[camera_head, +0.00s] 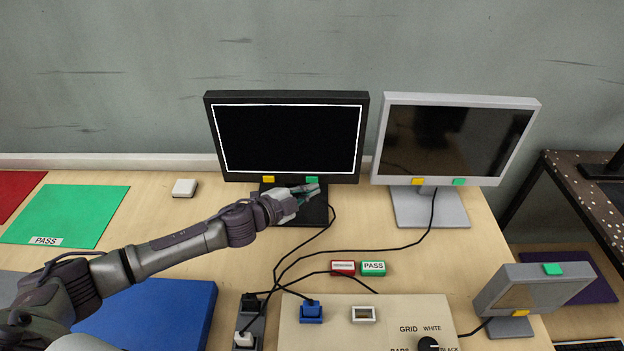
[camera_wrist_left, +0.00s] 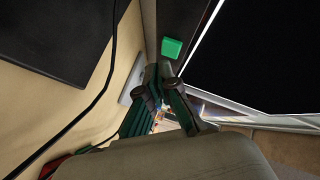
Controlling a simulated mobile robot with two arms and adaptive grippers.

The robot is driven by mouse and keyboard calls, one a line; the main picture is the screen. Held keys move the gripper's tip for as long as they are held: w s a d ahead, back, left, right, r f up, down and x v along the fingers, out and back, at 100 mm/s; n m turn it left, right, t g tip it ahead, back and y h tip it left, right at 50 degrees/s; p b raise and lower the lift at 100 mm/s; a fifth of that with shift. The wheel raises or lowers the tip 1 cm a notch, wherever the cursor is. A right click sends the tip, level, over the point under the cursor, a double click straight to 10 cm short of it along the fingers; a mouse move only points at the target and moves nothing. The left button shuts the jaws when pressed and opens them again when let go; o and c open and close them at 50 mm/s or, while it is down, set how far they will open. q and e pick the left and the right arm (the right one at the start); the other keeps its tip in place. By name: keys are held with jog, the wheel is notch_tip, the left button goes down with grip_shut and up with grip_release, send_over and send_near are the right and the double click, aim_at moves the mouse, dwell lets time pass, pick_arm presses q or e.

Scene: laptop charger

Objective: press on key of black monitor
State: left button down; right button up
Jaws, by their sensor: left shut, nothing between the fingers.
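The black monitor (camera_head: 287,105) stands at the back of the table, its dark screen showing a thin white rectangular outline. Its lower bezel carries a yellow key (camera_head: 268,179) and a green key (camera_head: 312,179). My left gripper (camera_head: 315,187) is shut and empty, just below the green key in the head view. In the left wrist view, the shut fingertips (camera_wrist_left: 160,72) are close to the green key (camera_wrist_left: 172,47), with a small gap in the picture. I cannot tell the depth between them. The yellow key is not visible in the wrist view. My right gripper is not in view.
A grey monitor (camera_head: 455,183) with yellow and green keys stands to the right. Black cables (camera_head: 325,236) cross the table in front. Red (camera_head: 343,268) and green PASS (camera_head: 373,268) blocks lie nearby. A small grey monitor (camera_head: 533,283) stands front right.

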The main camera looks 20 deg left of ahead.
pick_arm(q)
jog(key=shift+s, duration=0.1)
jog(key=s, duration=0.2)
jog(key=s+d, duration=0.1)
jog(key=s, duration=0.1)
jog(key=shift+s+d+p, duration=0.2)
jog(key=shift+s+p, duration=0.15)
jog(key=shift+s, duration=0.05)
jog(key=shift+r, duration=0.1)
dwell(0.8)
